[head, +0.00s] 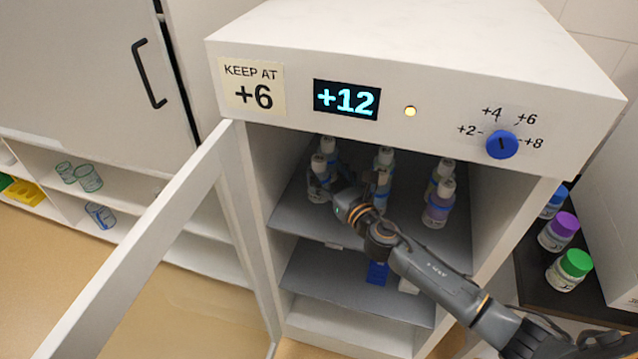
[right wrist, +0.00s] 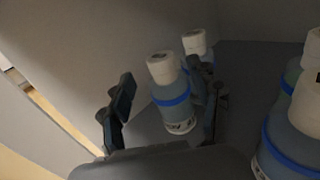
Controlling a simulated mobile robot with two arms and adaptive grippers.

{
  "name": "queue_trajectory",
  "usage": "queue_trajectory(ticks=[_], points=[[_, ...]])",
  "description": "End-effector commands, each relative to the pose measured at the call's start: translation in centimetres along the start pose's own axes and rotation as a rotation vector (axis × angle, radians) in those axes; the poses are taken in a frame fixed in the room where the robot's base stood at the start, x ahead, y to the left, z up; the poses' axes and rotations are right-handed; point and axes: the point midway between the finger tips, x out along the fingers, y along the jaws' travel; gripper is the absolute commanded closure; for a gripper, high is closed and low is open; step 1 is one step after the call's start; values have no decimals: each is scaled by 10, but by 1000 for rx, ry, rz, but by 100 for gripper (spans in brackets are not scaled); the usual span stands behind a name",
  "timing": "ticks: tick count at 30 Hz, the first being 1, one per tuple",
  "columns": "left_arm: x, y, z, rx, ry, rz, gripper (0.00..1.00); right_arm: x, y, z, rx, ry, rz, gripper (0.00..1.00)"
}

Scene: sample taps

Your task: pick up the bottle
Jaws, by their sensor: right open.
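The bottle (right wrist: 172,96), white-capped with pale blue contents and a blue band, stands upright between the two fingers of my right gripper (right wrist: 163,80) in the right wrist view. The fingers are open, with a gap at the left finger; whether the right finger touches the bottle I cannot tell. In the head view this looks like the front left bottle (head: 318,168) on the cabinet's upper shelf, with my right gripper (head: 332,190) reaching in at it and partly covering it. My left gripper is not in view.
A second bottle (right wrist: 194,42) stands just behind. More bottles stand to the right on the shelf, including a front right one (head: 438,208). The cabinet door (head: 150,245) is open at the left. The display (head: 346,99) reads +12, beside a blue knob (head: 502,145).

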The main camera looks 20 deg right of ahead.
Motion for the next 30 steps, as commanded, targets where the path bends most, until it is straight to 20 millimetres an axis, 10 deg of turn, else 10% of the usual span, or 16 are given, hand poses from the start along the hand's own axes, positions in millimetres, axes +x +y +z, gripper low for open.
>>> queue_trajectory(ticks=[22,30], points=[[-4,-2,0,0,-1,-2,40,52,-2,0,1,0,0,38],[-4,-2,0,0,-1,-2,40,52,-2,0,1,1,-1,91]])
